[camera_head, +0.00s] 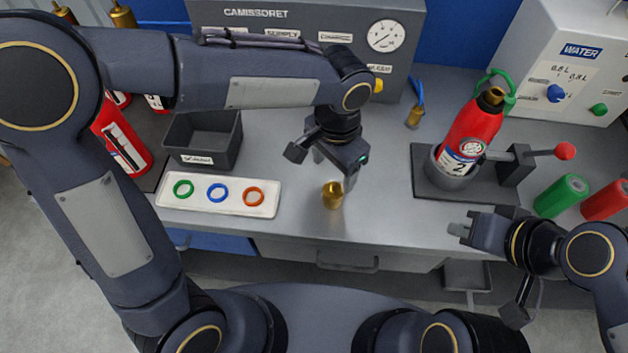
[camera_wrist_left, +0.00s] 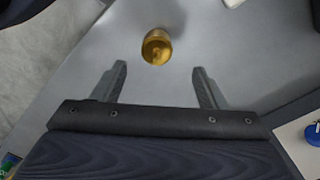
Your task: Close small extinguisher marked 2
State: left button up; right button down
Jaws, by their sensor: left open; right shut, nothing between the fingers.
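The small red extinguisher marked 2 (camera_head: 467,135) stands tilted in a round holder on a dark clamp base (camera_head: 430,192) at the right of the bench. A green ring or loop and a brass top show at its upper end. A brass valve piece (camera_head: 333,195) stands on the bench near its front edge; it also shows in the left wrist view (camera_wrist_left: 157,46). My left gripper (camera_head: 328,172) is open and empty above and just behind the brass piece, whose body lies beyond the fingertips in the wrist view. My right gripper (camera_head: 462,231) is shut and empty in front of the clamp base.
A white tray (camera_head: 219,207) holds green, blue and orange rings. A dark bin (camera_head: 205,141) stands behind it. A grey gauge panel (camera_head: 305,30) and a white water unit (camera_head: 555,60) stand at the back. A red-knobbed lever (camera_head: 564,151) and green and red cylinders are at right.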

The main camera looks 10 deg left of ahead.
aim_at(333, 185)
pick_arm(q)
jog(key=shift+d, duration=0.1)
jog(key=shift+f, duration=1.4)
jog(key=shift+s+f, duration=0.2)
jog(key=shift+f, duration=2.35)
jog(key=shift+c, duration=0.5)
